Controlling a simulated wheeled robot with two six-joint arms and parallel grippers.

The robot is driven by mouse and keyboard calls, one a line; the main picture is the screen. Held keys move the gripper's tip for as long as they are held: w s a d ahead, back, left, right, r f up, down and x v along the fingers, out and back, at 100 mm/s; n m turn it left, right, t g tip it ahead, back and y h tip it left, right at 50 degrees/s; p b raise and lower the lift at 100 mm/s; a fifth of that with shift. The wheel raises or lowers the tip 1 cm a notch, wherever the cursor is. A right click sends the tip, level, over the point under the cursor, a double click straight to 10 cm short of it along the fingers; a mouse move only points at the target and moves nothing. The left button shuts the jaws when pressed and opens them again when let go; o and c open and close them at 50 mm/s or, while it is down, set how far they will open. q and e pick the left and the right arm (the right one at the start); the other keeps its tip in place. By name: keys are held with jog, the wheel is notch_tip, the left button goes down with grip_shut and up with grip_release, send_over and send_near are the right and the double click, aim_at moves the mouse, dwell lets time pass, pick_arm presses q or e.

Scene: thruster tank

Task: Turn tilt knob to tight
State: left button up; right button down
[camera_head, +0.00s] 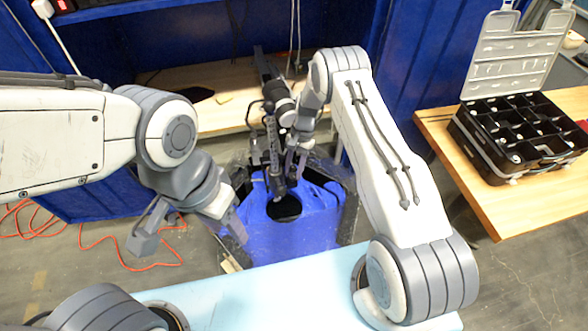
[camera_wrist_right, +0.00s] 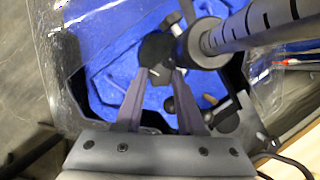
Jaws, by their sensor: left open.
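A black knob (camera_wrist_right: 155,47) with a small white mark just below it shows in the right wrist view, beside the thick dark shaft of the thruster (camera_wrist_right: 240,35). My right gripper (camera_wrist_right: 160,76) has its two fingertips at the near edge of the knob, one on each side. I cannot tell whether they press on it. In the head view my right gripper (camera_head: 296,163) is beside the upright thruster (camera_head: 272,140), and the knob cannot be made out there. My left gripper (camera_head: 193,232) is open and empty, left of the blue tank (camera_head: 305,235).
The tank has a clear, crumpled rim and stands in front of a wooden bench (camera_head: 215,110). A black organizer case (camera_head: 510,135) lies open on the wooden table at right. An orange cable (camera_head: 125,240) lies on the floor at left.

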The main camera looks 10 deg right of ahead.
jog(key=shift+s+d+f+m+t+y+b, duration=0.1)
jog(key=shift+m+t+y+b, duration=0.1)
jog(key=shift+m+b, duration=0.4)
jog(key=shift+f+m+t+y+b, duration=0.1)
jog(key=shift+m+y+b, duration=0.1)
jog(key=shift+m+b, duration=0.35)
jog(key=shift+r+m+t+b, duration=0.2)
jog(key=shift+m+t+b, duration=0.2)
jog(key=shift+m, duration=0.85)
jog(key=c, duration=0.8)
grip_release()
jog(key=shift+r, duration=0.1)
